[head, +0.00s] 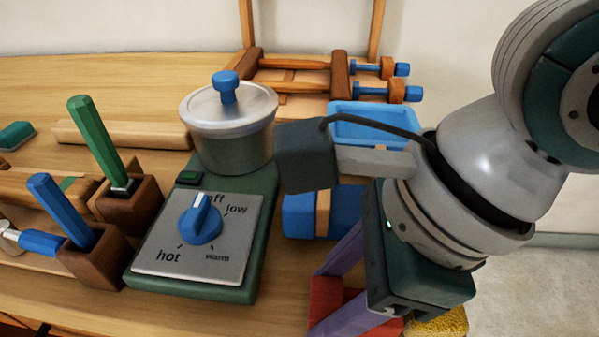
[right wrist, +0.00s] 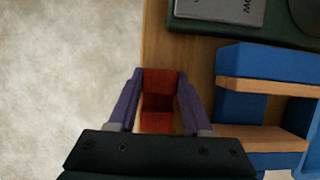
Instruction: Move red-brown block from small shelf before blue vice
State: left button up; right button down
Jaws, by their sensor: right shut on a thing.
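The red-brown block (head: 325,293) is between the purple fingers of my right gripper (head: 317,302), which is shut on it. In the right wrist view the block (right wrist: 157,100) sits between both fingers (right wrist: 161,76), above the wooden table near its edge. I cannot tell whether it touches the table. The blue vice (head: 299,214), with wooden jaw faces, is just beyond the block in the head view and partly behind my arm. It also shows in the right wrist view (right wrist: 265,60), to the right of the block, with a gap between. My left gripper is not in view.
A green hotplate (head: 265,262) with a lidded pot (head: 232,135) stands left of the vice. A blue tray (head: 375,122) and a wooden rack with clamps (head: 340,75) are behind. A yellow sponge (head: 440,325) is at the lower right. Tools in wooden holders (head: 130,200) stand left.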

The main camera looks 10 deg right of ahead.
jog(key=shift+f+b, duration=0.3)
jog(key=shift+b, duration=0.05)
dwell(0.5)
grip_release()
dwell(0.4)
jog(key=shift+r+p, duration=0.75)
jog(key=shift+r, duration=0.1)
notch_tip(320, 180, up, 5)
jog(key=p, duration=0.4)
jog(key=shift+r, duration=0.2)
